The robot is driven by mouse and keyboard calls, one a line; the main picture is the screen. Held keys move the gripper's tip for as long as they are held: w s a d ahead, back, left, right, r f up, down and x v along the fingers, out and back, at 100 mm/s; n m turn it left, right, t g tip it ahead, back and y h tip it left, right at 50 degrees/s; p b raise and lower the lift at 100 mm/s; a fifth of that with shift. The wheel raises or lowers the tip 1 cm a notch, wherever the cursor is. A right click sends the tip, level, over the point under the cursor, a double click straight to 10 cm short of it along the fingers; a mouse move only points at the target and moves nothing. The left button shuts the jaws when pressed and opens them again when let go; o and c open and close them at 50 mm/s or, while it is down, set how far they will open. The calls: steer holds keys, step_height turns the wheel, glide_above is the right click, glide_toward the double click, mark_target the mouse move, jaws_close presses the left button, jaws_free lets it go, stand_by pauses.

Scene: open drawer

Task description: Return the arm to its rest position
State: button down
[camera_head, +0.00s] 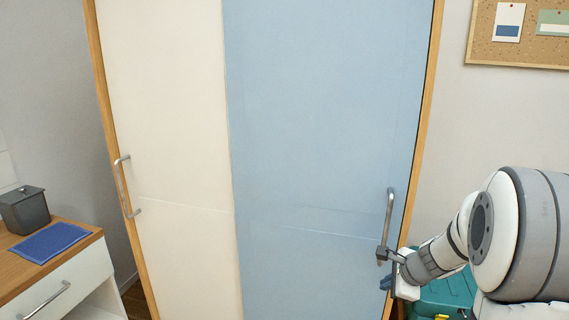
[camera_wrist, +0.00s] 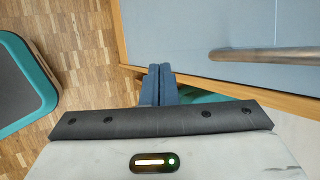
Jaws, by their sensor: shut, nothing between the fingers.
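My gripper (camera_head: 385,283) is at the lower right in the head view, in front of the right edge of the wardrobe's blue door (camera_head: 310,130). In the wrist view its blue fingers (camera_wrist: 159,84) are together with nothing between them. The metal handle (camera_head: 389,222) of the blue door stands just above my gripper in the head view. The handle also shows in the wrist view (camera_wrist: 265,55), to the right of the fingers and apart from them. My arm reaches in from the right side of the head view.
The wardrobe's cream door (camera_head: 170,120) has its own handle (camera_head: 122,188) at the left. A teal and grey object (camera_wrist: 22,85) stands on the wood floor. A low cabinet (camera_head: 60,285) at the left bears a dark box (camera_head: 25,212) and a blue mat (camera_head: 50,242).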

steer(key=s+a+r+n+g, duration=0.2)
steer(key=s+a+r+n, duration=0.4)
steer(key=s+a+n, duration=0.4)
steer(key=s+a+r+n+g+h+p, duration=0.1)
steer(key=s+r+n+h+p, duration=0.1)
steer(key=s+n, duration=0.8)
steer(key=s, duration=0.3)
steer(key=shift+s+a+r+n+g+h, duration=0.25)
steer(key=shift+a+r+n+g+h, duration=0.05)
steer(key=shift+a+n+g, duration=0.1)
